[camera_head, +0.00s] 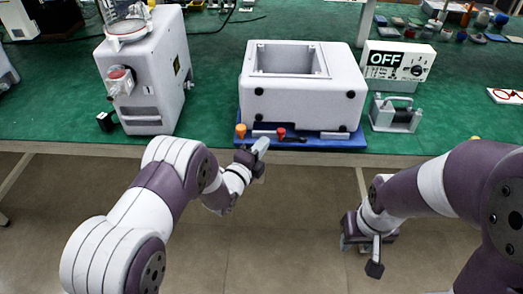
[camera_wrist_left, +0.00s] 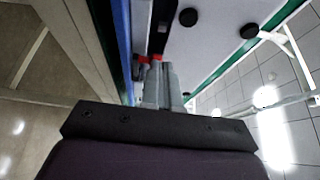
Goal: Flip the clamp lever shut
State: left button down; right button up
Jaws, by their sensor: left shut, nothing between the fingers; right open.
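A white box-shaped unit (camera_head: 303,106) with an open top sits on a blue base (camera_head: 350,142) at the table's front edge. On its front low side are a red knob (camera_head: 281,132), a black lever-like part (camera_head: 296,139) and an orange knob (camera_head: 240,130). I cannot tell for sure which is the clamp lever. My left gripper (camera_head: 261,146) is shut and empty, just in front of the blue base. In the left wrist view its fingers (camera_wrist_left: 163,88) point at a red part (camera_wrist_left: 155,58) and a black strip (camera_wrist_left: 162,25); contact is unclear. My right gripper (camera_head: 361,254) is open, low in front of the table.
A white machine (camera_head: 145,80) stands on the green table (camera_head: 215,110) to the left. A white box with an OFF sign (camera_head: 398,62) and a grey metal device (camera_head: 395,114) stand to the right. Small items lie at the back right. The floor before the table is clear.

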pick_arm(q)
jog(key=s+a, duration=0.3)
jog(key=a, duration=0.5)
jog(key=shift+s+a+f, duration=0.15)
jog(key=shift+s+a, duration=0.2)
jog(key=shift+s, duration=0.05)
pick_arm(e)
jog(key=shift+w+d+f, duration=0.1)
jog(key=shift+w+f, duration=0.1)
jog(key=shift+w, duration=0.2)
pick_arm(q)
jog(key=shift+s, duration=0.1)
pick_arm(e)
jog(key=shift+s, duration=0.15)
